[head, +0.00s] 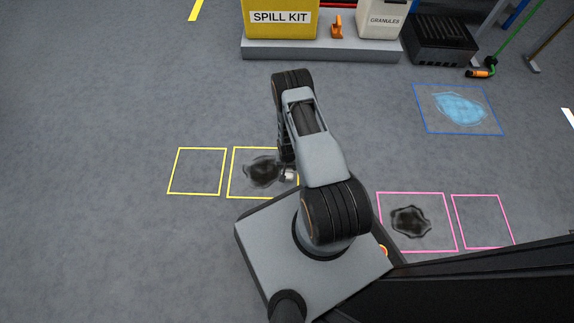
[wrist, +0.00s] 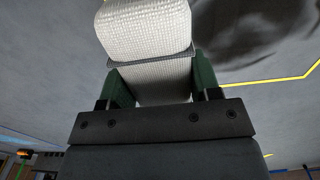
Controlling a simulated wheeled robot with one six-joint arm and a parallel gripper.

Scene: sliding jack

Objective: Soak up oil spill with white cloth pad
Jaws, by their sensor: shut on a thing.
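My gripper (wrist: 152,82) is shut on a white woven cloth pad (wrist: 145,30), held between its green fingers. In the head view the pad (head: 289,176) shows as a small pale patch at the right edge of a dark oil spill (head: 262,171) inside a yellow outlined square. My arm hides most of the gripper there. The spill also shows in the wrist view (wrist: 255,28), beside the pad. I cannot tell if the pad touches the floor. Another dark spill (head: 410,221) lies in a pink outlined square.
A blue puddle (head: 460,107) lies in a blue outline. Empty yellow (head: 198,171) and pink (head: 483,221) squares adjoin the spill squares. A spill kit bin (head: 280,17), granules container (head: 382,20) and black crate (head: 440,40) stand at the back. The left floor is clear.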

